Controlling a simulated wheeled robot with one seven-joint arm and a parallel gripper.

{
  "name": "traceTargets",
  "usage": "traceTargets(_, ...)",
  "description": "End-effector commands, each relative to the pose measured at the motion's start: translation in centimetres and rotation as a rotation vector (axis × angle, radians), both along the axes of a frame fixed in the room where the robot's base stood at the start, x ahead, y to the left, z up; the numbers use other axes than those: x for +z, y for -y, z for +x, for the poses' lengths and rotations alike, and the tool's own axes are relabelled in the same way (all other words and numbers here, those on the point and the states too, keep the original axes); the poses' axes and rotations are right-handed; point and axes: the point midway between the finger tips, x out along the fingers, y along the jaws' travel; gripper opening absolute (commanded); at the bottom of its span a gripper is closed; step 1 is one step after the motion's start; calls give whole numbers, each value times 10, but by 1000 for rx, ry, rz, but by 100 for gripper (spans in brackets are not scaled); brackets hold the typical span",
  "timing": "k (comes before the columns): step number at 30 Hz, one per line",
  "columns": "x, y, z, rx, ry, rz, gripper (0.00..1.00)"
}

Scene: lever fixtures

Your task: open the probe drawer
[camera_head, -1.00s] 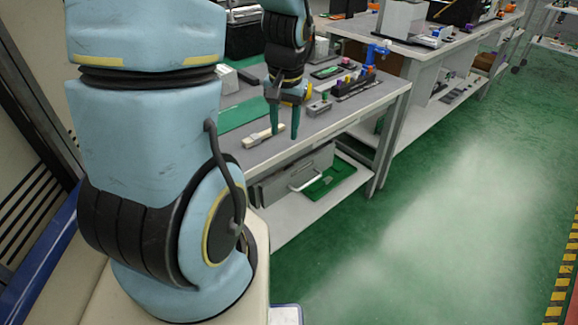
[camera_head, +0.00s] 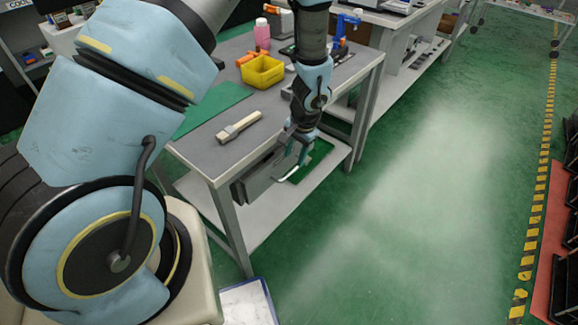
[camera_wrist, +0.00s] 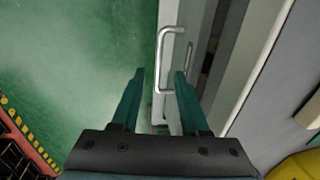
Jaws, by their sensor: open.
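The grey drawer (camera_head: 258,182) hangs under the near workbench and looks shut. Its pale bar handle (camera_head: 291,174) sticks out from the front. My gripper (camera_head: 296,152) points down beside the bench edge, close to the handle. In the wrist view, my gripper (camera_wrist: 160,74) is open and empty, with two dark green fingers apart. The white handle (camera_wrist: 162,62) shows in the gap between the fingertips, in front of the drawer face (camera_wrist: 184,60). I cannot tell whether a finger touches it.
A lower shelf (camera_head: 262,217) runs below the drawer. The green floor (camera_head: 400,220) in front is clear.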

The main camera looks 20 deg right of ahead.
Motion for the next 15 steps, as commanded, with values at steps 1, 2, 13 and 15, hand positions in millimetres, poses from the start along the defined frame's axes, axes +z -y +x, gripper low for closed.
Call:
traceTargets(1,-9,-2,1,-1,-2,5,45)
traceTargets(2,-15,-3,2,-2,-1,4,45)
traceTargets(13,-61,-6,10,-1,0,2,45)
traceTargets(15,-65,-6,11,-1,-1,1,45)
